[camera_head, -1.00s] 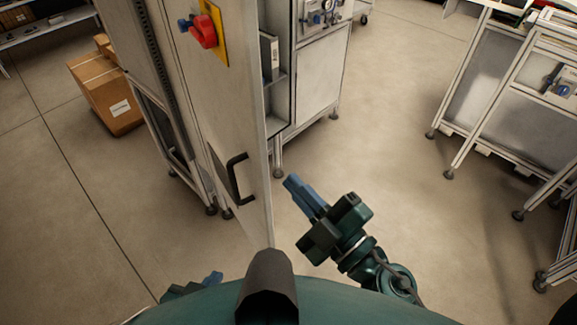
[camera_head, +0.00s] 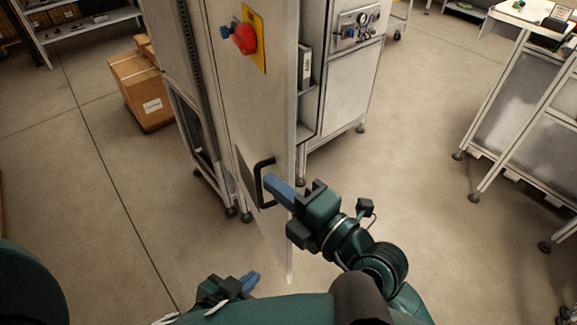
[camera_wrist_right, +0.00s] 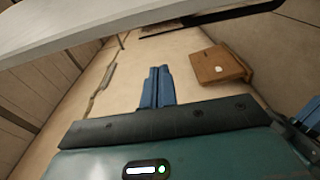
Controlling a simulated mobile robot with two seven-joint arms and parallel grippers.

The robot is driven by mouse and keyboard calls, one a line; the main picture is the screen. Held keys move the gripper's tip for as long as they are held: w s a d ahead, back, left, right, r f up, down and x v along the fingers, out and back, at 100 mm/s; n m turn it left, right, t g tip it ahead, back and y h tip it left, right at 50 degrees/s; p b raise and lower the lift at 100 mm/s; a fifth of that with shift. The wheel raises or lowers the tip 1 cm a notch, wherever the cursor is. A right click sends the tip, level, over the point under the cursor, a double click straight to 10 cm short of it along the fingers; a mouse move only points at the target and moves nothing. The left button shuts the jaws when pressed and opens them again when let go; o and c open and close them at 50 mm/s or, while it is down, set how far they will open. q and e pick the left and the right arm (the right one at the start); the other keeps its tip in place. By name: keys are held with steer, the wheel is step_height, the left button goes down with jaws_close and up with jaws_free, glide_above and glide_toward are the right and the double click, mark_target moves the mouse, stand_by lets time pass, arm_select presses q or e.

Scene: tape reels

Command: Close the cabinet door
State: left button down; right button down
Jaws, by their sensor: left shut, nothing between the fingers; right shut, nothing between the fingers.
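The cabinet door (camera_head: 225,85) stands open in the head view, its free edge pointing towards me and the shelves to its right exposed. A black bar handle (camera_head: 259,182) is on its left face, below a red rotary switch (camera_head: 243,38) on a yellow plate. My right gripper (camera_head: 270,182) is shut, its blue fingertips overlapping the handle in the picture; contact cannot be told. Its shut fingers also show in the right wrist view (camera_wrist_right: 157,75), below a pale panel, probably the door (camera_wrist_right: 130,25). My left gripper (camera_head: 252,280) is shut, low and left of the door's bottom corner.
Cardboard boxes (camera_head: 142,95) stand on the floor at left, with shelving (camera_head: 85,28) behind. A cabinet section with gauges (camera_head: 335,85) is right of the door. Metal-framed tables (camera_head: 520,110) stand at the far right. The floor (camera_head: 425,140) between is clear.

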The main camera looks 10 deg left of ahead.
mark_target(288, 171)
steer(key=shift+w+d, duration=0.15)
steer(key=shift+w, duration=0.85)
steer(key=shift+w+d, duration=0.15)
steer(key=shift+w, duration=0.85)
